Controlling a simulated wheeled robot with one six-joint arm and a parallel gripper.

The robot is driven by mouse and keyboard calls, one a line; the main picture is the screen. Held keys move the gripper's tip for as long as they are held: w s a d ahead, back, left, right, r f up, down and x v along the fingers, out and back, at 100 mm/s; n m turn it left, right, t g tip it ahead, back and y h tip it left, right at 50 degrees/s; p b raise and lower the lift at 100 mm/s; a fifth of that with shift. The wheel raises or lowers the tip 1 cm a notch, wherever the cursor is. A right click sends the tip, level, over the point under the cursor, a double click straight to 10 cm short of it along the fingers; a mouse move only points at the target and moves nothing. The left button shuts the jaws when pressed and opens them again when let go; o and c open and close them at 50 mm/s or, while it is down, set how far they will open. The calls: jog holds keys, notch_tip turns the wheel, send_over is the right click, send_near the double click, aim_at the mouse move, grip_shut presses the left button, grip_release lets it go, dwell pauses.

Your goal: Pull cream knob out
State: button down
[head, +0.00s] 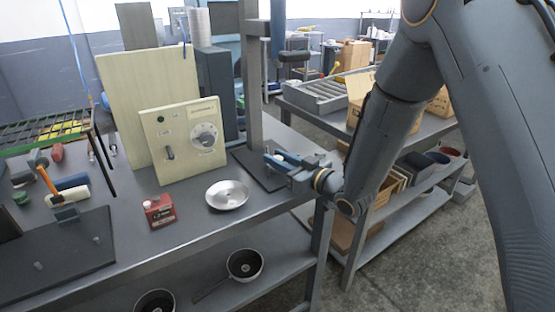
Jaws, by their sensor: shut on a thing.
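A cream panel (183,156) stands upright on the bench, with a round grey dial (205,136) at its upper right and a dark lever-like handle (169,153) at its lower left. I cannot make out a separate cream knob. My gripper (271,159) is over the bench to the right of the panel and apart from its face. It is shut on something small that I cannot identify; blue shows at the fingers. A shallow silver pan (228,195) lies on the bench in front of the panel, left of and below my gripper.
A grey column stand (253,85) rises right behind my gripper. A larger cream board (130,95) stands behind the panel. A red box (160,211) is left of the pan. Dark pans (244,264) are on the shelf below. Bare bench lies along the front.

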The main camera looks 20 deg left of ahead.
jog(key=shift+r+p, duration=0.3)
jog(key=shift+r, duration=0.3)
dwell(0.3)
jog(key=shift+r+p, duration=0.75)
jog(key=shift+r, duration=0.5)
